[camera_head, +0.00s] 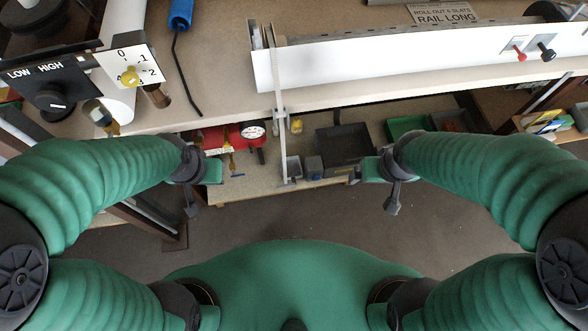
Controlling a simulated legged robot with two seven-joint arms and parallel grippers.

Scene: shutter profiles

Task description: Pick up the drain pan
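A dark, shallow rectangular tray (346,146) that looks like the drain pan lies on the lower shelf under the workbench, right of the middle. My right gripper (368,173) is at the front right of this tray, in front of the shelf. I cannot tell whether it touches the tray's rim. My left gripper (208,174) hangs farther left, below the red gauge unit and well apart from the tray. Nothing is seen held in either gripper. The finger gaps are too small and turned away to judge.
A red unit with a gauge (253,131), small grey bins (293,167) and a green bin (405,126) share the lower shelf (262,185). A thin upright bar (280,100) stands left of the tray. The workbench (215,60) with a long white profile (400,57) overhangs the shelf.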

